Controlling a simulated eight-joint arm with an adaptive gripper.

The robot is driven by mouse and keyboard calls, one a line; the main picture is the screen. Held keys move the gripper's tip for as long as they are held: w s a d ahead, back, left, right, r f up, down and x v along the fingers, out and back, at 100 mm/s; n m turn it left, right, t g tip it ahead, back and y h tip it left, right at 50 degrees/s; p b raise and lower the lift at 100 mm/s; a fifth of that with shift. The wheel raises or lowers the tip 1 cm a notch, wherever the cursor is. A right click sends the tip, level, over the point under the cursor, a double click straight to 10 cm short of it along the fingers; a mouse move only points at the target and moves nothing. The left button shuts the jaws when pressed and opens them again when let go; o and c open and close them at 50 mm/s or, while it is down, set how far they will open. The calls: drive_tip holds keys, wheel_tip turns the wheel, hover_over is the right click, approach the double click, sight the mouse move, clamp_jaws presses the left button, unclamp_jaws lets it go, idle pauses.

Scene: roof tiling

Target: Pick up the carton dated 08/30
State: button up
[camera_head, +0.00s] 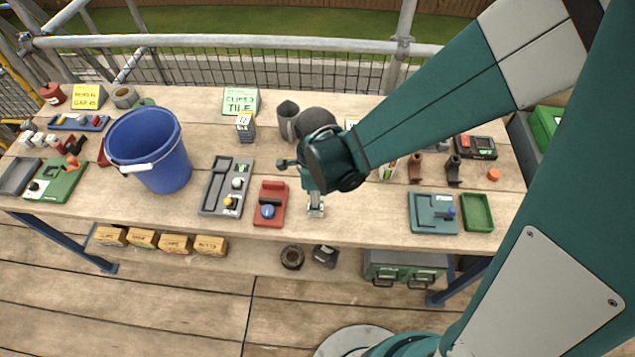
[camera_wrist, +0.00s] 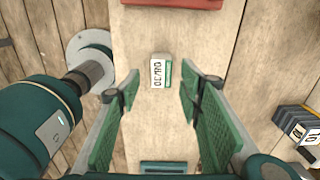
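A small white carton with a green side (camera_wrist: 159,71) lies on the wooden bench in the wrist view. Dark characters on its face look like a date, but they are turned and too small to read surely. My gripper (camera_wrist: 158,82) is open, with its green-padded fingers spread on either side of the carton's line. The carton lies between and a little beyond the fingertips, and I see no contact. In the head view, my gripper (camera_head: 316,202) points down over the bench near the front edge; the carton there is mostly hidden by it.
A blue bucket (camera_head: 150,150) stands farther left. A dark stack with white labels (camera_head: 245,127) stands behind. A teal tray (camera_head: 432,213) lies to the right, with bare bench between it and my gripper.

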drive_tip(key=shift+w+a+f+b, duration=0.1)
drive_tip(key=shift+f+b, duration=0.25)
drive_tip(key=shift+f, duration=1.75)
drive_tip(key=shift+c, duration=0.4)
drive_tip(key=c, duration=0.8)
